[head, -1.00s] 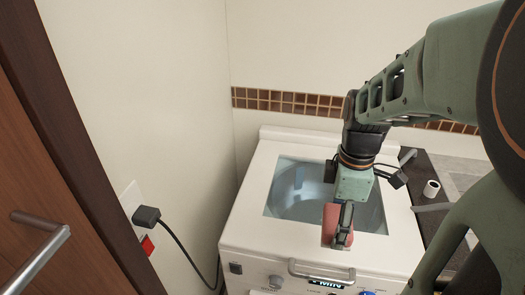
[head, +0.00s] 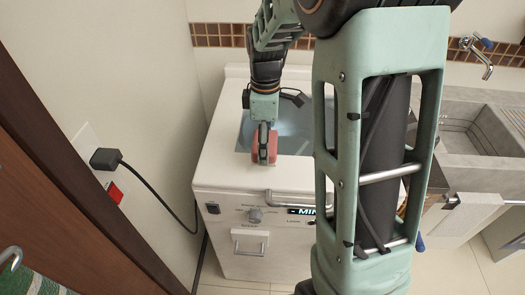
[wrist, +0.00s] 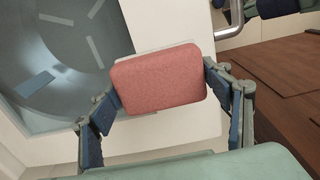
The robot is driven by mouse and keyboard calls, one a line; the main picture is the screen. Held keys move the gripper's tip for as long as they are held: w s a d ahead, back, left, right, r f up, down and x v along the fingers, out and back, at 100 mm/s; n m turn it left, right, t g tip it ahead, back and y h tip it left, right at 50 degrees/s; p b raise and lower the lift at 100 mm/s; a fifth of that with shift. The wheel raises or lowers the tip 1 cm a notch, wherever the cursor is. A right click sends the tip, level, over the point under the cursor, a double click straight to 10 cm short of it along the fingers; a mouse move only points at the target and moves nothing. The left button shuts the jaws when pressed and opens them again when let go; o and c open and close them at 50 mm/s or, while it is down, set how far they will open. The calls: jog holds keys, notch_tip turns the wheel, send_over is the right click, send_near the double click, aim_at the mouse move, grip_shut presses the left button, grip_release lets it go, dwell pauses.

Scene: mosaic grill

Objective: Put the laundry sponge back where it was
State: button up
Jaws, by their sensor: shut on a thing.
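The sponge (wrist: 160,78) is a pinkish-red rounded block. My gripper (head: 264,158) is shut on it, with one finger at each side in the wrist view. In the head view the sponge (head: 271,148) shows at the end of my gripper, over the front part of the washing machine's top (head: 225,165). I cannot tell whether the sponge touches the top. The machine is white, with a large bluish see-through window (head: 246,133) in its top, which my arm partly covers.
A handle (head: 285,196) and control knobs are on the machine's front. A black plug (head: 106,159) and cable hang on the left wall beside a brown door (head: 60,190). A grey stone sink (head: 480,140) with a tap stands at the right.

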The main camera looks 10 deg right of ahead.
jog(key=shift+w+a+f+b, duration=0.1)
jog(key=shift+f+b, duration=0.45)
jog(key=shift+f, duration=0.4)
jog(key=shift+w+a+f+b, duration=0.1)
jog(key=shift+f+b, duration=0.45)
jog(key=shift+f, duration=0.35)
jog(key=shift+f, duration=0.15)
jog(key=o, duration=1)
notch_tip(320, 180, up, 12)
jog(key=shift+r+p, duration=0.25)
jog(key=shift+p, duration=0.05)
